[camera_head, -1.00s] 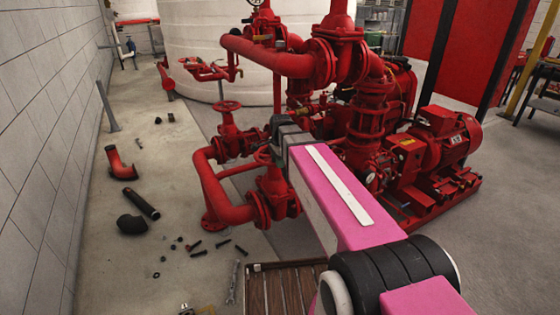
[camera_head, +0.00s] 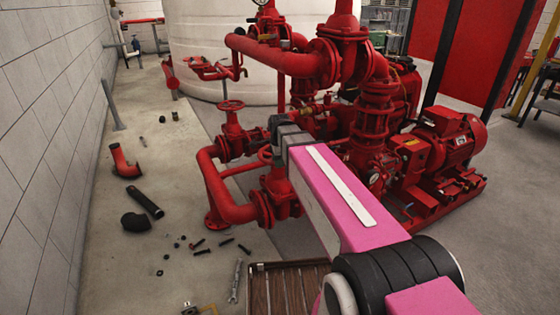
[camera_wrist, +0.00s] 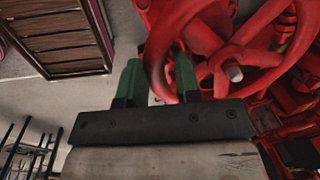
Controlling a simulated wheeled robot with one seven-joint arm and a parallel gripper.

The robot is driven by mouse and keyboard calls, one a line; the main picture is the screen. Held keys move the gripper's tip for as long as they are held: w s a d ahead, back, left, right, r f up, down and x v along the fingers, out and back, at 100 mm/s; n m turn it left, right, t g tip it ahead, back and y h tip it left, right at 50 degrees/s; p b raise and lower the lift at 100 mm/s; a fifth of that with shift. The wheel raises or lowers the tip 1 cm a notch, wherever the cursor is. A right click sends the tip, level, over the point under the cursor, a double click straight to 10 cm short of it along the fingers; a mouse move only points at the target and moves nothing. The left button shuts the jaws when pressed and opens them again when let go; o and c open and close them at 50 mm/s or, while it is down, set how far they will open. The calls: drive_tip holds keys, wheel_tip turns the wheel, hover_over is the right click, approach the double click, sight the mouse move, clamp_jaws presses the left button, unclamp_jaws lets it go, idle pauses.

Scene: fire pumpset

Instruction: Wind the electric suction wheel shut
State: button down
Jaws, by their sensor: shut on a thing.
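A red handwheel with spokes and a pale hub stud fills the upper right of the wrist view (camera_wrist: 217,64). My gripper (camera_wrist: 157,74) has two green fingers, one on each side of the wheel's rim, and is shut on that rim. The hub lies to the right of the fingers. In the head view, the held wheel (camera_head: 265,154) is mostly hidden behind the end of my pink arm, above a red valve (camera_head: 276,190). I cannot read any label on it.
A second red handwheel (camera_head: 230,105) stands just behind and left. Red pipes and the pump with its motor (camera_head: 448,140) crowd the right. A slatted wooden pallet (camera_head: 290,290) lies below. Loose fittings, including a black pipe (camera_head: 145,202), lie on the left floor.

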drive_tip(key=shift+a+m, duration=0.45)
drive_tip(key=shift+m, duration=0.05)
drive_tip(key=shift+s, duration=0.3)
idle(0.8)
drive_tip(key=c, duration=0.9)
unclamp_jaws()
drive_tip(key=shift+o, duration=0.2)
drive_tip(key=shift+w+a, duration=0.4)
drive_tip(key=shift+w, duration=0.1)
drive_tip(key=shift+d, duration=0.25)
drive_tip(key=shift+s+d, duration=0.1)
